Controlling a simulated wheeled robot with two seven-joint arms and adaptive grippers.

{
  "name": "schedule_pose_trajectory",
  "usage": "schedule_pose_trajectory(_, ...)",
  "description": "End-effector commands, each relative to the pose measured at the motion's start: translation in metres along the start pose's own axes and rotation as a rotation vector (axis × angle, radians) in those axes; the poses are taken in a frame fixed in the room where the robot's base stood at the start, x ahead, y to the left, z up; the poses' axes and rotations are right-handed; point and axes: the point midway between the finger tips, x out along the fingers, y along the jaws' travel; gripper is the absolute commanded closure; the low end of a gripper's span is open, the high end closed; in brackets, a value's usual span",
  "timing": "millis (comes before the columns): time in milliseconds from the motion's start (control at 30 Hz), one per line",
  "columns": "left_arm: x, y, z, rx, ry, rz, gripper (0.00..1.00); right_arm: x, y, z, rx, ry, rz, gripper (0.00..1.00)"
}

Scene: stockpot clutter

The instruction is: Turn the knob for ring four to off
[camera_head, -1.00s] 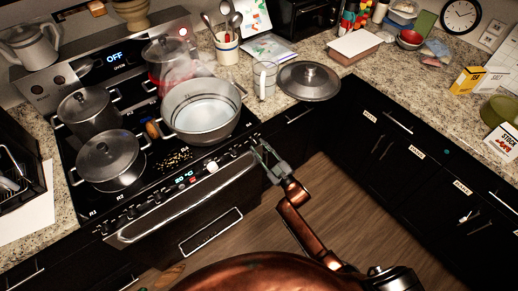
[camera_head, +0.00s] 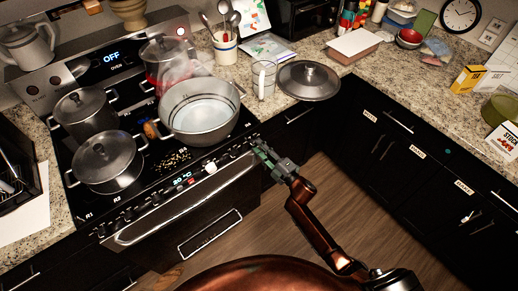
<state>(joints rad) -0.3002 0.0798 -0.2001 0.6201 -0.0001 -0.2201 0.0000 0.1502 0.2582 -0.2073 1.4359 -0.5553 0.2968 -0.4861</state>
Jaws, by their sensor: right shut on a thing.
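My right gripper (camera_head: 259,150) is at the right end of the stove's front control panel. It is shut on the knob there; its fingers hide the knob, so its pointer and label cannot be read. The stove (camera_head: 180,210) has a row of small dark knobs and one larger white knob (camera_head: 210,167) left of my gripper. A small panel display (camera_head: 182,180) is lit. The labels R1 and R2 show at the panel's left; the label at my gripper is not readable. My left gripper is out of view.
A wide open pot (camera_head: 200,110) with pale liquid stands near the panel's right half. Lidded pots (camera_head: 106,160) stand to its left, and a glass pot with red contents (camera_head: 165,65) behind.

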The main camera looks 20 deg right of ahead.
Motion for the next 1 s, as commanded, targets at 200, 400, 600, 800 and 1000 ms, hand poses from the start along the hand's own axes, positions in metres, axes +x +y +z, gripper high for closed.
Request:
schedule_pose_trajectory(200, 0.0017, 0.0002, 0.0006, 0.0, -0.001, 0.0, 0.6, 0.0005, -0.0011, -0.0021, -0.067, 0.008, -0.008, 0.96)
schedule_pose_trajectory(400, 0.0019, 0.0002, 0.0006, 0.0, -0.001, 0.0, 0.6, 0.0005, -0.001, -0.0023, -0.088, 0.01, -0.01, 0.96)
schedule_pose_trajectory(600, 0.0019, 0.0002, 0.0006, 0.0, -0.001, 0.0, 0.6, 0.0005, -0.0011, -0.0023, -0.09, 0.01, -0.01, 0.96)
schedule_pose_trajectory(800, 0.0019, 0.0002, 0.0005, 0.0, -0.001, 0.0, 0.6, 0.0004, -0.0012, -0.0022, -0.09, 0.01, -0.011, 0.68)
schedule_pose_trajectory(1000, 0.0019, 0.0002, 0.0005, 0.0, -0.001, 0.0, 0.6, -0.0003, -0.0004, -0.0006, -0.089, 0.007, -0.01, 0.54)
